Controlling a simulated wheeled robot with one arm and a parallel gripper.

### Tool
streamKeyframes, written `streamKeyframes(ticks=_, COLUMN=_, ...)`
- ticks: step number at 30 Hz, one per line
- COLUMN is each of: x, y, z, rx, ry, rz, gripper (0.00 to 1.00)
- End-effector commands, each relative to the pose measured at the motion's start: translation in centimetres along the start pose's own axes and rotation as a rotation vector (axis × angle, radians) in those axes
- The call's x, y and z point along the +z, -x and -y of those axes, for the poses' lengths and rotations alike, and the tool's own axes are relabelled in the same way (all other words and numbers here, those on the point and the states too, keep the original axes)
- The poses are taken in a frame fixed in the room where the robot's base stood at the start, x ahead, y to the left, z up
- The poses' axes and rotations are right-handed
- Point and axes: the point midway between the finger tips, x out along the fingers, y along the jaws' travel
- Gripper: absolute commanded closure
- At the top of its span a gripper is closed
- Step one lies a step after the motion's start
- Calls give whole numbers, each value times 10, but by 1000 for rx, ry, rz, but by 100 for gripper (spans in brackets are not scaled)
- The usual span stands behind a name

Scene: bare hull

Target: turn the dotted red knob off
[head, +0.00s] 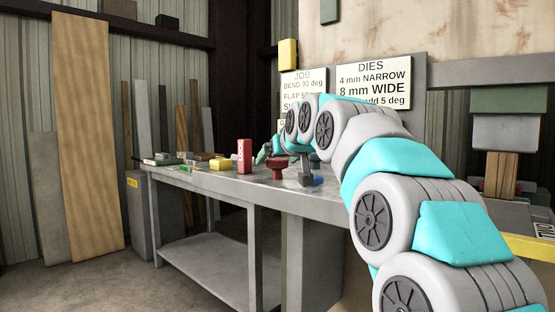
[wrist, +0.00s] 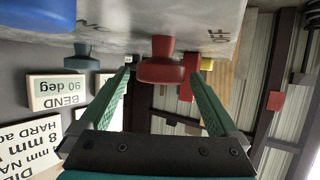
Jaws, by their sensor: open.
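A red knob (head: 277,170) stands on the bench top (head: 222,178) on a narrower stem. In the wrist view, which is upside down, the red knob (wrist: 163,68) lies between the two green fingers of my gripper (wrist: 160,74). The fingers are apart, and I cannot tell whether either touches the knob. No dots on it can be made out. In the head view my gripper (head: 264,152) is small and partly hidden by my arm, just left of and above the knob. A blue knob (wrist: 83,56) stands to one side.
A red block (head: 244,156) and a yellow block (head: 222,164) stand on the bench beyond the knob. Signs (head: 373,83) are behind it. Marks lettered on the bench top are only partly readable. The floor (head: 115,280) left of the bench is clear.

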Motion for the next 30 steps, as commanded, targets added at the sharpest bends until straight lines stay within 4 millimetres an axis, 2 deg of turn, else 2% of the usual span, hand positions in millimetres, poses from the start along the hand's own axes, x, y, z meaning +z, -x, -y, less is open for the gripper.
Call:
streamKeyframes(ticks=3, x=0, y=-10, z=0, rx=0, ry=0, rz=0, gripper=3)
streamKeyframes(ticks=11, x=0, y=-11, z=0, rx=0, ry=0, rz=0, gripper=3)
streamKeyframes(ticks=30, x=0, y=-11, z=0, rx=0, ry=-1, rz=0, gripper=74)
